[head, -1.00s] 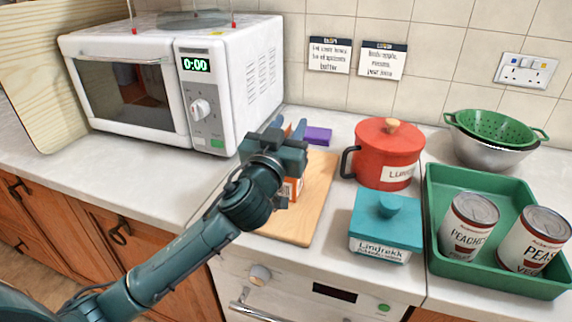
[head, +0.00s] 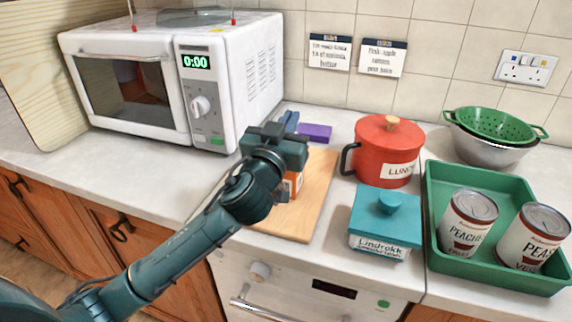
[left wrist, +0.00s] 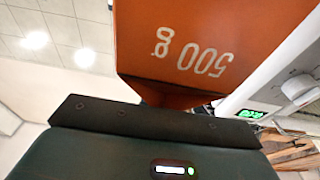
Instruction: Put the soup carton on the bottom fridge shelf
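The soup carton (head: 292,186) is orange with a white label. In the head view it shows at the chopping board, mostly hidden by my left gripper. In the left wrist view the carton (left wrist: 212,40) is upside down in the picture, printed "500 g", and its top narrows towards my gripper. My left gripper (head: 288,121) is over the carton's top with its fingers close together, seemingly shut on that narrow top. I cannot tell whether the carton's base touches the board. My right gripper and the fridge are not in view.
The wooden board (head: 314,195) lies on the worktop. A white microwave (head: 235,85) stands left. A purple block (head: 315,133), red lunch pot (head: 388,150), teal box (head: 385,228) and green tray (head: 436,255) with two cans are to the right. The worktop's front left is clear.

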